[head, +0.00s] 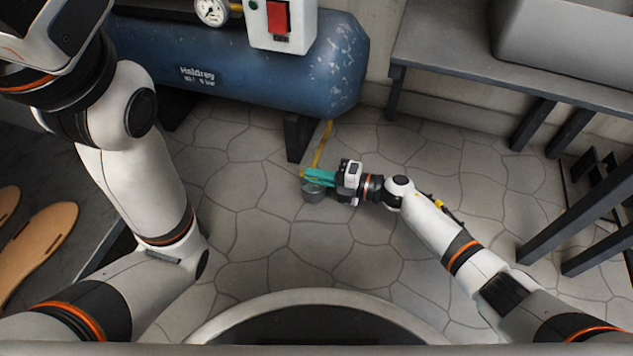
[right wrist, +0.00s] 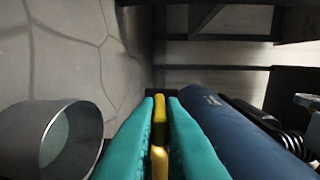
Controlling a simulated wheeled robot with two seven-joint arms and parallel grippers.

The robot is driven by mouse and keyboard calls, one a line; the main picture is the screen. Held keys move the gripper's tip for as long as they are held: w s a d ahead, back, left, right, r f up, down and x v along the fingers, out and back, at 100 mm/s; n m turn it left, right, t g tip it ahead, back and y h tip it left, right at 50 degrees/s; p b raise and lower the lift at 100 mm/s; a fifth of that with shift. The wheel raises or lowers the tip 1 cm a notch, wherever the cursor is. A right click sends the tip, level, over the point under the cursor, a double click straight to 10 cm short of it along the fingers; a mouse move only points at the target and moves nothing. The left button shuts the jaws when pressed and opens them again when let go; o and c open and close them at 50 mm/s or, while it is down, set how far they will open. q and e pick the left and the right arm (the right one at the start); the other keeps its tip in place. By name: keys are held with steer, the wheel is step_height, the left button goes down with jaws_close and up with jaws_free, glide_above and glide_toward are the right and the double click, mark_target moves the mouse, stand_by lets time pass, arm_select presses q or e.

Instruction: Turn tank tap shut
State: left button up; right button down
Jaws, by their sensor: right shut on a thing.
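The blue tank (head: 230,62) lies along the back wall in the head view, and it fills the right side of the right wrist view (right wrist: 225,120). My right gripper (head: 314,177) is low near the floor, in front of the tank's right end. Its teal fingers are shut on a yellow tap handle (right wrist: 159,125), which stands between them in the right wrist view. The tap's body is mostly hidden, so I cannot tell how far it is turned. My left arm is at the left, but its fingers are not in view.
A grey metal cup (head: 313,194) stands on the floor just below my right fingers. A yellow strip (head: 322,145) runs below the tank. A red switch box (head: 279,20) and a gauge (head: 212,11) sit on top.

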steer(key=shift+f+y+b, duration=0.2)
steer(key=shift+y+b, duration=0.1)
steer(key=shift+y, duration=0.2)
steer(key=c, duration=1.5)
jaws_free()
steer(key=shift+c, duration=0.2)
steer(key=p+v, duration=0.4)
steer(key=v, duration=0.8)
steer(key=shift+s+p, duration=0.15)
steer(key=shift+p, duration=0.2)
